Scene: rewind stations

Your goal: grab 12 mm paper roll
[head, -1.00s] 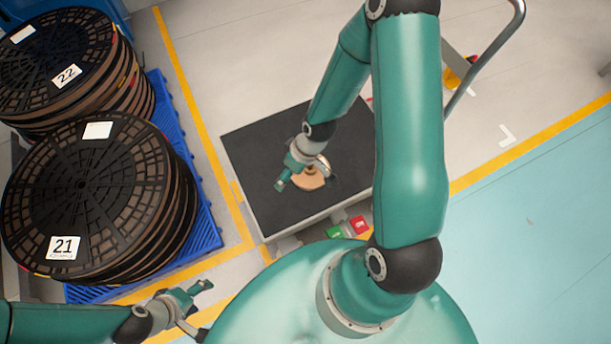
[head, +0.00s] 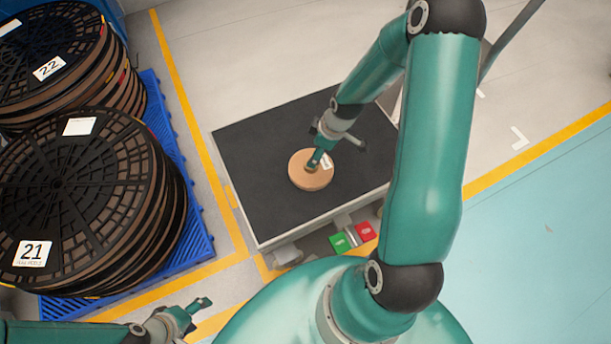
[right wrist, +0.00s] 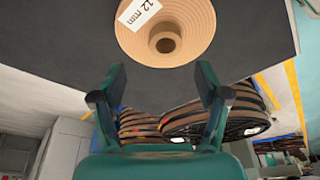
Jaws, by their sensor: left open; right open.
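The 12 mm paper roll (head: 311,170) is a flat tan disc lying on the dark top of a low table (head: 250,200). In the right wrist view the roll (right wrist: 185,25) shows a raised hollow core and a white "12 mm" label, and its top is cut off by the frame edge. My right gripper (head: 338,153) is open and empty at the roll's far right side, one finger overlapping the roll in the picture. In the right wrist view my right gripper (right wrist: 160,78) has its fingers apart, with the roll beyond the tips. My left gripper (head: 188,316) is open and empty, low at left.
Stacks of large black reels labelled 21 (head: 85,195) and 22 (head: 55,50) stand on blue pallets (head: 195,235) at left. Green (head: 340,242) and red (head: 366,232) pads sit at the table's near edge. The tabletop around the roll is clear.

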